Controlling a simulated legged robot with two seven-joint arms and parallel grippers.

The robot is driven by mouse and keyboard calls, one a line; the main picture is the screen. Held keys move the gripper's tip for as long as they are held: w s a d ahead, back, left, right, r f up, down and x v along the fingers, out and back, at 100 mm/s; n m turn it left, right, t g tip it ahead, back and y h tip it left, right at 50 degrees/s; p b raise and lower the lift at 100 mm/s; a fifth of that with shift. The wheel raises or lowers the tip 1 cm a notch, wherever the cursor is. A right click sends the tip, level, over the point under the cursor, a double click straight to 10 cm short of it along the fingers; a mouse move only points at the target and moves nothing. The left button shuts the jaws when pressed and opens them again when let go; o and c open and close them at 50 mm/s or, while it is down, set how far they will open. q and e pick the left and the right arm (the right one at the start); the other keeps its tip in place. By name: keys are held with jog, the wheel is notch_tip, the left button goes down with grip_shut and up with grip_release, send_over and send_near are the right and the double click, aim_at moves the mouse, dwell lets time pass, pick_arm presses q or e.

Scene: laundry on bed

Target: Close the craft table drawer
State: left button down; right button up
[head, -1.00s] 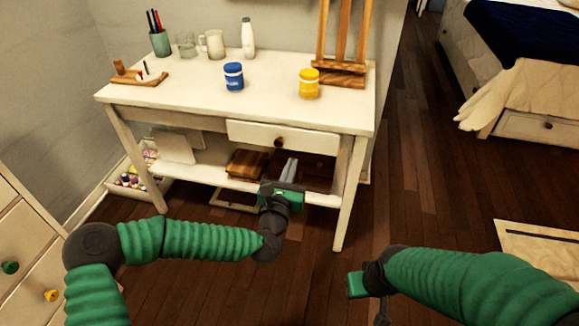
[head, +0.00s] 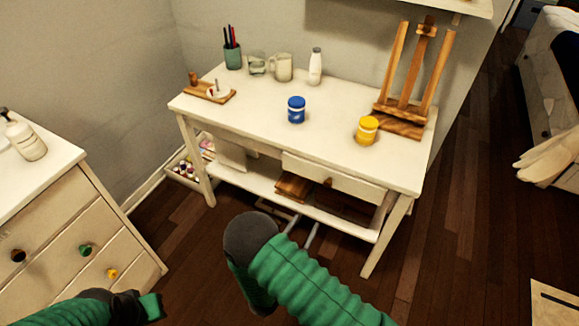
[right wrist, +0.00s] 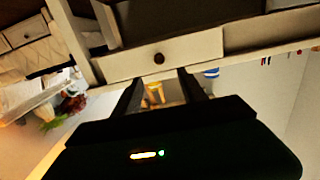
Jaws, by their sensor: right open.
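The white craft table (head: 240,118) stands against the wall. Its drawer (head: 352,184) is at the front right, its white front standing out a little from the table's edge. A dark round knob (head: 327,183) is on it. My right gripper (head: 306,221) is open and empty, below and in front of the drawer, mostly hidden behind my right arm. In the right wrist view its spread fingers (right wrist: 160,76) point at the drawer front (right wrist: 190,55), with the knob (right wrist: 158,59) just beyond the gap. My left gripper (head: 150,305) is at the bottom left; its jaws are not clear.
On the tabletop are a blue jar (head: 296,110), a yellow jar (head: 367,130), a white bottle (head: 315,67) and an easel (head: 410,90). A lower shelf (head: 250,180) holds wooden items. A white dresser (head: 75,225) stands left.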

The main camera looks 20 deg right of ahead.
aim_at(327, 185)
jog(key=x, duration=0.5)
jog(key=b+x, duration=0.1)
jog(key=x, duration=0.4)
jog(key=b+x, duration=0.1)
jog(key=x, duration=0.5)
jog(key=shift+s+d+r, duration=0.15)
jog(key=shift+d+r, duration=0.05)
jog(key=shift+r, duration=0.15)
jog(key=shift+w+d+r, duration=0.1)
jog(key=shift+w+d, duration=0.1)
jog(key=shift+w, duration=0.05)
grip_shut()
jog(key=shift+b, duration=0.3)
